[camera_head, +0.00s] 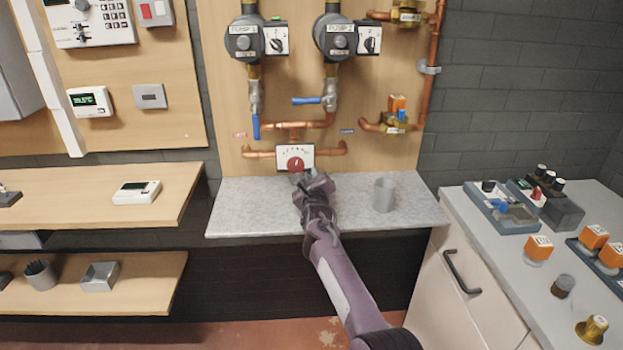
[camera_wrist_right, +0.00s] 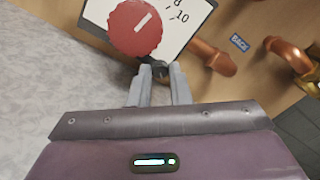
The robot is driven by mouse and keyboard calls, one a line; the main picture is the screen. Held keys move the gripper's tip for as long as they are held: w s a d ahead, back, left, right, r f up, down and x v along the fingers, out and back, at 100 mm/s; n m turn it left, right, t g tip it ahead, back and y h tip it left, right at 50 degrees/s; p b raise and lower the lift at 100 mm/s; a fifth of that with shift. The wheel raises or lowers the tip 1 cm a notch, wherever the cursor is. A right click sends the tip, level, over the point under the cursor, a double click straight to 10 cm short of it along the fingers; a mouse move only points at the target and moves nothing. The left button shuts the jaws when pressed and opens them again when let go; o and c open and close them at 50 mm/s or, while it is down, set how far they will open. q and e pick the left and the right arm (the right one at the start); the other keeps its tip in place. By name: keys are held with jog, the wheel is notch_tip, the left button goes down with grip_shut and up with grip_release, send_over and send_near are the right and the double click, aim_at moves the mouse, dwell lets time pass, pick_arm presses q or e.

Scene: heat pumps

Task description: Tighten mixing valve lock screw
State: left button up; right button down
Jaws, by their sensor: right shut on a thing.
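The mixing valve (camera_head: 295,156) is a white dial plate with a red knob, set in copper pipes low on the wooden board. In the right wrist view, the red knob (camera_wrist_right: 135,28) with its white line fills the top, beside the plate's numbers. The lock screw (camera_wrist_right: 160,69) is a small dark round part just below the plate. My right gripper (camera_wrist_right: 160,76) has its two fingers on either side of the screw and is shut on it. In the head view, my right gripper (camera_head: 301,179) hides the screw. My left gripper is in neither view.
A grey stone shelf (camera_head: 250,208) runs under the valve, with a grey cup (camera_head: 384,195) to the right of my arm. Two pumps (camera_head: 245,40) and blue-handled valves (camera_head: 308,100) are above. A cabinet top (camera_head: 480,228) with several parts stands at right.

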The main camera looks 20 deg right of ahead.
jog(key=shift+f+m+b, duration=0.2)
jog(key=shift+m+b, duration=0.55)
jog(key=shift+m, duration=0.15)
jog(key=m+b, duration=0.1)
jog(key=m, duration=0.1)
jog(key=shift+r+m+b, duration=0.1)
jog(key=shift+m+b, duration=0.2)
jog(key=shift+m, duration=0.3)
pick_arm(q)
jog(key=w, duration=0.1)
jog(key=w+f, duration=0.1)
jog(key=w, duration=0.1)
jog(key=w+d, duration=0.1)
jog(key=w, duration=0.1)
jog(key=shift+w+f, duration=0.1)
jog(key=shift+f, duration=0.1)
pick_arm(e)
jog(key=c, duration=1.3)
grip_release()
jog(key=shift+c, duration=0.2)
jog(key=shift+r, duration=0.1)
